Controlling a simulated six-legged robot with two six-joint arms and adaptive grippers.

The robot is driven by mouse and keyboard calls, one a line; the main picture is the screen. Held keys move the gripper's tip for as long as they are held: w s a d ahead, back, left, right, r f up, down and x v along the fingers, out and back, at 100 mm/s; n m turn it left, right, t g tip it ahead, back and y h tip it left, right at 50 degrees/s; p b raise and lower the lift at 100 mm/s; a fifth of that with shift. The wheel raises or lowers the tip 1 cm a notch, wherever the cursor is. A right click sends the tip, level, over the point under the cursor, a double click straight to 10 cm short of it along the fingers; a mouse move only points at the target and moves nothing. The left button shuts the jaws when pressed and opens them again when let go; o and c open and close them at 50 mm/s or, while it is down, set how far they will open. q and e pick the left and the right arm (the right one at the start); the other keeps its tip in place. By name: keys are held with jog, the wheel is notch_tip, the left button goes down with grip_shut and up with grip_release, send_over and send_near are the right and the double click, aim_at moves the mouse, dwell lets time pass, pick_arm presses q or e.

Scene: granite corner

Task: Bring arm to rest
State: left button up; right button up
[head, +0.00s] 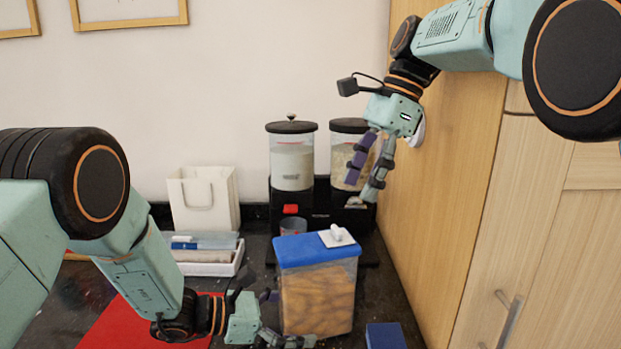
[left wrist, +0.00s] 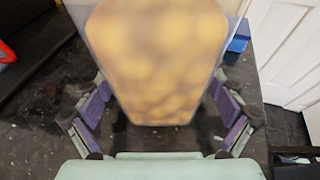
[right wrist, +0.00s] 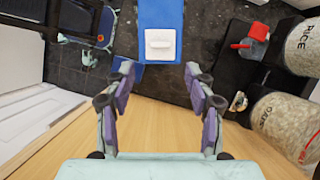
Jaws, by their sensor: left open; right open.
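My left gripper (head: 288,318) is low at the left and front of a clear container (head: 318,300) with a blue lid and tan contents. In the left wrist view the container (left wrist: 158,60) stands between the spread fingers (left wrist: 160,88), with gaps beside both. My right gripper (head: 361,188) is raised by the wooden cabinet, in front of the right dispenser, fingers pointing down. It is open and empty. In the right wrist view, the blue lid with its white handle (right wrist: 160,44) lies beyond its open fingertips (right wrist: 158,72).
Two dispensers (head: 292,165) stand on a black base at the back. A blue box (head: 385,336) is front right. The wooden cabinet (head: 470,190) bounds the right.

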pick_arm(q)
jog(key=shift+w+d+f, duration=0.2)
jog(key=shift+d, duration=0.4)
jog(key=shift+a, duration=0.1)
pick_arm(e)
jog(key=x, duration=0.3)
jog(key=shift+a+f, duration=0.1)
